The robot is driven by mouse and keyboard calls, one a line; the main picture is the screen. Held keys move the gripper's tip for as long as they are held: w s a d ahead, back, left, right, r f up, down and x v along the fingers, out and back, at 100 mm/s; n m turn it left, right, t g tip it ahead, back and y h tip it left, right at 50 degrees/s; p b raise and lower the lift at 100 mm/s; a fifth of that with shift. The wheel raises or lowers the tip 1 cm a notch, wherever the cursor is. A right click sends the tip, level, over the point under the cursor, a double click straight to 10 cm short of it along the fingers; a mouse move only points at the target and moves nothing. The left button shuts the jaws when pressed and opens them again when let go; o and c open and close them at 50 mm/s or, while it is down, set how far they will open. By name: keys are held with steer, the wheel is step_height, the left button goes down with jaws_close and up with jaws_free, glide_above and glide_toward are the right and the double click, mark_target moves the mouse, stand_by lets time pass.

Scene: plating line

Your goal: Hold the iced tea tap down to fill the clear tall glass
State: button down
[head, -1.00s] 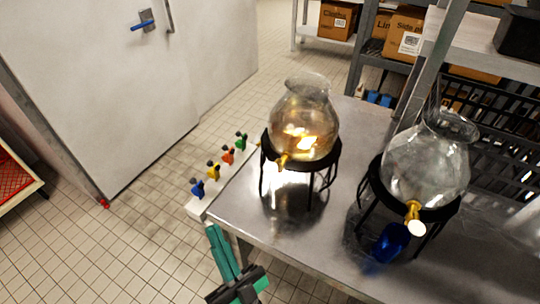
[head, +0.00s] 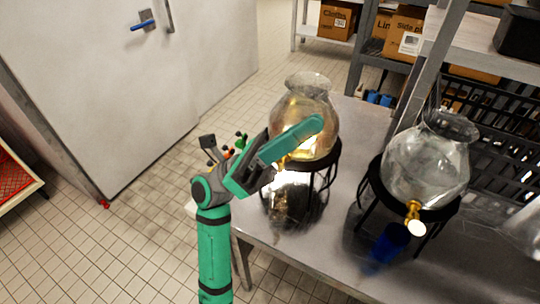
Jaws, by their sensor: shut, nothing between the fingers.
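The iced tea dispenser (head: 306,88) is a round glass jar with amber liquid, on a black stand at the table's left end. Its brass tap (head: 283,161) shows only partly, just below my gripper. My teal and dark grey gripper (head: 316,124) is shut and empty. It reaches across the front of the jar, covering its lower part and most of the tap. I cannot tell whether it touches the tap. I cannot make out a clear tall glass; the area under the tap is full of reflections on the shiny steel.
A second dispenser (head: 428,170) with clear contents stands to the right on a black stand. Small coloured taps (head: 241,141) show behind my arm at the table's left edge. A shelf upright (head: 440,60) rises behind.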

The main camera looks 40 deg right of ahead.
steer(key=s+d+f+m+t+y, duration=0.2)
steer(key=d+f+m+t+y, duration=0.1)
steer(key=d+m+t+y, duration=0.6)
steer(key=w+a+r+n+t+y, duration=0.2)
steer(key=w+a+r+t+y, duration=0.1)
steer(key=w+a+t+y, duration=0.5)
steer(key=w+t+y, duration=0.1)
steer(key=w+t, duration=0.1)
steer(key=w, duration=0.1)
steer(key=shift+w+t+y, duration=0.15)
steer(key=shift+t+y, duration=0.15)
steer(key=shift+t, duration=0.1)
step_height(320, 180, down, 13)
steer(key=shift+r, duration=0.1)
steer(key=shift+f, duration=0.55)
